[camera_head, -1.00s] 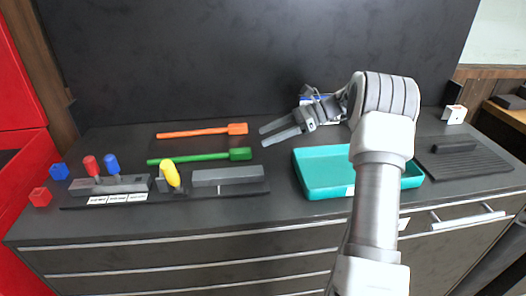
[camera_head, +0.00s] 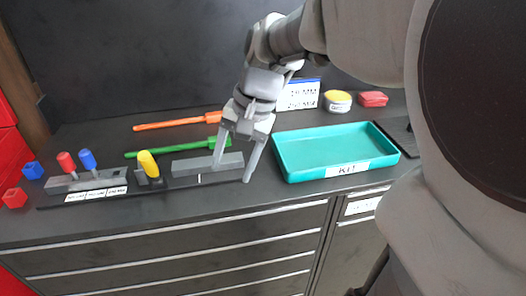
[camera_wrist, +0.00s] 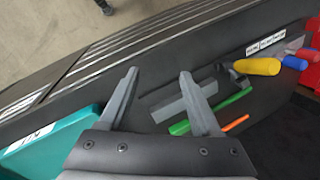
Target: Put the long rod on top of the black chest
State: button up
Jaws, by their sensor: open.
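An orange rod (camera_head: 170,122) and a green rod (camera_head: 165,150), each with a thicker end at the right, lie on top of the black chest (camera_head: 190,240). I cannot tell which one is the long rod. My gripper (camera_head: 232,173) is open and empty, pointing down near the right end of a grey bar (camera_head: 195,166), in front of the rods. One finger overlaps the bar in the head view; I cannot tell whether they touch. The wrist view shows the open fingers (camera_wrist: 159,73), the grey bar (camera_wrist: 172,107) and part of the green rod (camera_wrist: 180,128).
A teal tray (camera_head: 300,178) stands right of the gripper. A yellow-handled tool (camera_head: 149,163) and red (camera_head: 66,161) and blue (camera_head: 88,159) handles stand in a holder at the left. Small red and blue cubes lie further left. A yellow-topped tin (camera_head: 338,101) stands behind the tray.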

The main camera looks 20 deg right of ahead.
jog(key=s+r+n+t+h, duration=0.2)
jog(key=s+n+t+h, duration=0.2)
jog(key=s+n, duration=0.55)
jog(key=r+p, duration=0.1)
jog(key=p, duration=0.1)
jog(key=r+m+p, duration=0.1)
jog(key=r+p, duration=0.1)
jog(key=s+r+m+p, duration=0.1)
jog(key=r+p, duration=0.1)
jog(key=shift+s+d+r+y, duration=0.1)
jog(key=shift+d+y, duration=0.2)
jog(key=shift+d, duration=0.05)
